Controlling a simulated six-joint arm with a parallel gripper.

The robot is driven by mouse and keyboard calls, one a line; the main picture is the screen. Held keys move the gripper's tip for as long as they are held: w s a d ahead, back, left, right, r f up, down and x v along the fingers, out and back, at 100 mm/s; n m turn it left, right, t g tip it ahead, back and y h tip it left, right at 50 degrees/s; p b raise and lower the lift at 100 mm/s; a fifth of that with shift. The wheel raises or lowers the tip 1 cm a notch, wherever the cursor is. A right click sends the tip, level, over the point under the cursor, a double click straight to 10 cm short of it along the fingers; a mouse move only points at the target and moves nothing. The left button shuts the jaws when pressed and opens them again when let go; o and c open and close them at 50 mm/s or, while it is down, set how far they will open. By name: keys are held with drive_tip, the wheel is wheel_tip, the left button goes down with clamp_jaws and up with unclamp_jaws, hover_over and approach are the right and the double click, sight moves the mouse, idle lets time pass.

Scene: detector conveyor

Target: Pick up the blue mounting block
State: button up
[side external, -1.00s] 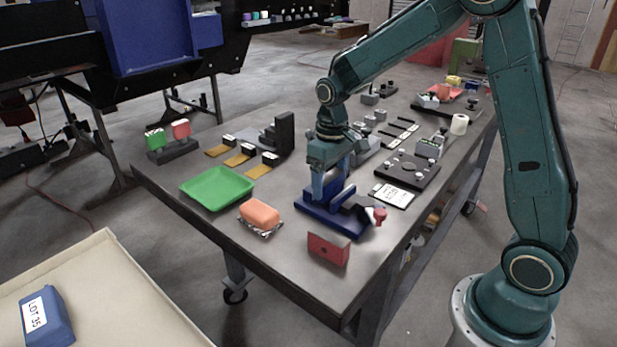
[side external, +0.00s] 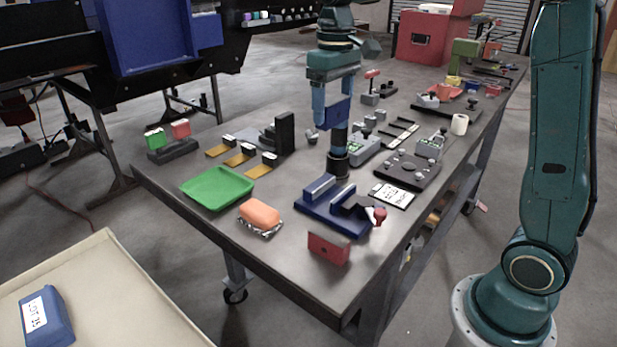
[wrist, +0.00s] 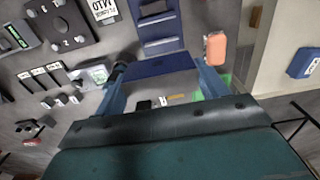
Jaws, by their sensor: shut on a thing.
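The blue mounting block (side external: 336,112) is between the fingers of my gripper (side external: 334,105), raised well above the table. In the wrist view the block (wrist: 153,67) spans between the two fingertips of my gripper (wrist: 158,75). My gripper is shut on it. The blue vise-like fixture (side external: 318,213) with a red knob (side external: 380,215) stands on the table in front of and below the block, and its slot looks empty. The fixture also shows at the top of the wrist view (wrist: 160,28).
A green tray (side external: 217,188), an orange piece (side external: 260,215) and a red block (side external: 328,248) lie at the front. A black plate with knobs (side external: 407,170) is to the right.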

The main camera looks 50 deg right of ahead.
drive_tip(key=shift+r, duration=0.6)
drive_tip(key=shift+w+a+f, duration=0.1)
drive_tip(key=shift+w+a, duration=0.05)
drive_tip(key=shift+w, duration=0.3)
drive_tip(key=w+a+f, duration=0.6)
drive_tip(key=w, duration=0.4)
drive_tip(key=w+a+f, duration=0.7)
drive_tip(key=w, duration=0.3)
drive_tip(key=shift+w+a, duration=0.15)
drive_tip(key=shift+w, duration=0.1)
drive_tip(key=shift+f, duration=2)
drive_tip(key=shift+f, duration=0.1)
